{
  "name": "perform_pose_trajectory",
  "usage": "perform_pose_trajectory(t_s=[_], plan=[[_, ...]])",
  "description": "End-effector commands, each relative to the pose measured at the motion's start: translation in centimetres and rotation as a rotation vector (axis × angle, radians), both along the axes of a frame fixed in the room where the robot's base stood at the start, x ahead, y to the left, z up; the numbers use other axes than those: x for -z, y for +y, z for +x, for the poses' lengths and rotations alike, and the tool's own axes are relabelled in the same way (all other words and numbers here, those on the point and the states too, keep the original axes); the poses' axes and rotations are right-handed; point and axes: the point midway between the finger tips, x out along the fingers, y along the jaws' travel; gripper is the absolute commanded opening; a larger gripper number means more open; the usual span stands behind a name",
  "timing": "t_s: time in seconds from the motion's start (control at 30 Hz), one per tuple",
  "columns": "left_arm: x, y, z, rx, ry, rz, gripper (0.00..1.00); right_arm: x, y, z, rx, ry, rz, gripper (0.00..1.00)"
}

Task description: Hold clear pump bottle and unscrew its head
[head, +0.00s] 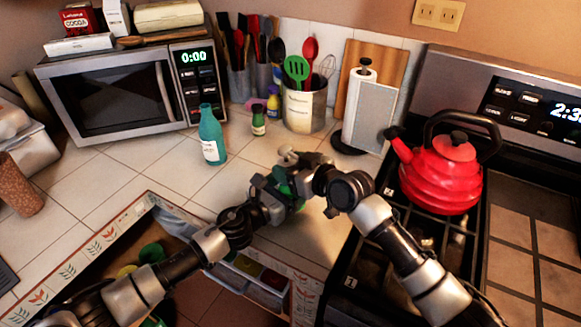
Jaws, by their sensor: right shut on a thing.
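The pump bottle is mostly hidden between my two grippers over the counter, near the stove. Its pale pump head (288,155) shows at the top, and a green part of its body (283,187) shows lower down. My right gripper (300,162) comes in from the right and is shut at the pump head. My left gripper (270,192) comes in from the lower left beside the bottle's body. Its fingers are too dark and overlapped to tell if they are shut. Whether the head is loose from the body cannot be seen.
A teal bottle (211,138) and a small green bottle (258,121) stand behind on the tiles. A utensil crock (305,105), a paper towel holder (366,115) and a microwave (120,90) line the back. A red kettle (440,175) sits on the stove. An open drawer (262,285) lies below the arms.

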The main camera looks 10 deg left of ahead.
Motion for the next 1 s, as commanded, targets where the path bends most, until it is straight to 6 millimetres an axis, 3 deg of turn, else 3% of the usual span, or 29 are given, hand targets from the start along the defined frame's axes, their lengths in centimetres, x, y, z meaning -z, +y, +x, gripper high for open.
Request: perform_pose_trajectory(t_s=[0.03, 0.43, 1.0], plan=[[-0.95, -0.4, 0.02, 0.012, -0.023, 0.0, 0.52, 1.13, -0.13, -0.1, -0.029, 0.013, -0.029, 0.27], [-1.01, -0.27, 0.1, 0.009, -0.024, -0.001, 0.51, 1.26, -0.22, -0.02, -0.251, 0.022, -0.022, 0.24], [-0.89, -0.34, 0.05, 0.01, -0.022, -0.002, 0.49, 1.19, 0.07, -0.22, -0.786, 0.013, -0.02, 0.24]])
